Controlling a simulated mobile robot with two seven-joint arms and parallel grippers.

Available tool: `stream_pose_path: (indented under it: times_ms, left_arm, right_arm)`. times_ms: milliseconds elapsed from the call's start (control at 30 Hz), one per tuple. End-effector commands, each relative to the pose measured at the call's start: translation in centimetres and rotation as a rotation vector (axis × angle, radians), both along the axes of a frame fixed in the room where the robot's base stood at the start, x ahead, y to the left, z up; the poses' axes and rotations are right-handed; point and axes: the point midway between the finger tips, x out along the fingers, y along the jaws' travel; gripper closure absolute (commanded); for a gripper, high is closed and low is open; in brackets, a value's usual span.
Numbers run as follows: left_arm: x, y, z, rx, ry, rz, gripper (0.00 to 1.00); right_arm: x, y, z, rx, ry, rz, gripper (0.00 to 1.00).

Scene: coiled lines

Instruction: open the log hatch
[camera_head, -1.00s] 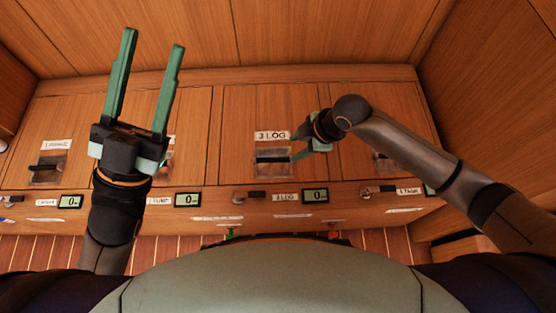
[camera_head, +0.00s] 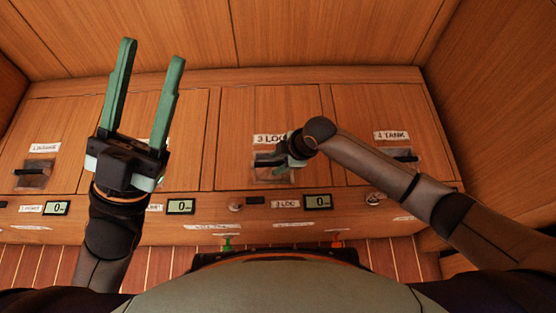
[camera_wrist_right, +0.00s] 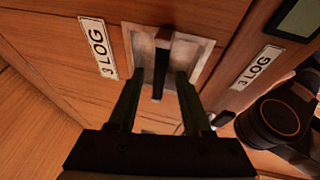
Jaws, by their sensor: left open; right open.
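The log hatch (camera_head: 240,115) is a wooden panel, lying shut, with a "3 LOG" label (camera_head: 268,139). Below the label is a pale recessed plate with a dark bar handle (camera_wrist_right: 159,85), which is partly hidden by my right gripper in the head view. My right gripper (camera_wrist_right: 160,76) is open, its two fingers on either side of the handle in the wrist view. I cannot tell whether they touch it. My left gripper (camera_head: 152,50) is open and empty, raised over the hatches on the left, away from the log hatch.
Similar shut hatches lie on both sides, including one labelled "4 TANK" (camera_head: 391,135) at right. Along the front ledge are small displays (camera_head: 317,202), labels and latches. A wooden wall (camera_head: 300,35) rises behind, another at right.

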Motion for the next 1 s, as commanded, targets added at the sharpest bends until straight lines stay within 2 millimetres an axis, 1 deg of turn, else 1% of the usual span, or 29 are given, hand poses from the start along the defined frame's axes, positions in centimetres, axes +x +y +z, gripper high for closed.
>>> stream_pose_path:
  times_ms: [67, 100, 500, 533, 1000]
  left_arm:
    - [0.00, -0.01, 0.03, 0.000, 0.000, 0.000, 0.50]
    - [0.00, -0.01, 0.03, -0.001, 0.000, -0.001, 0.50]
    - [0.00, -0.04, 0.00, 0.003, 0.000, -0.001, 0.50]
    - [0.00, -0.03, 0.00, 0.003, 0.000, -0.001, 0.50]
    - [-0.01, -0.02, 0.01, 0.003, -0.001, -0.001, 0.50]
  right_arm:
    - [0.00, 0.00, 0.05, 0.000, 0.000, 0.000, 0.50]
    - [0.00, -0.01, 0.04, 0.000, 0.000, 0.000, 0.53]
    - [-0.01, -0.03, 0.04, 0.000, 0.000, -0.001, 0.98]
    - [-0.02, -0.03, 0.04, 0.000, 0.000, -0.001, 1.00]
    - [-0.05, -0.05, 0.01, -0.001, 0.001, -0.001, 1.00]
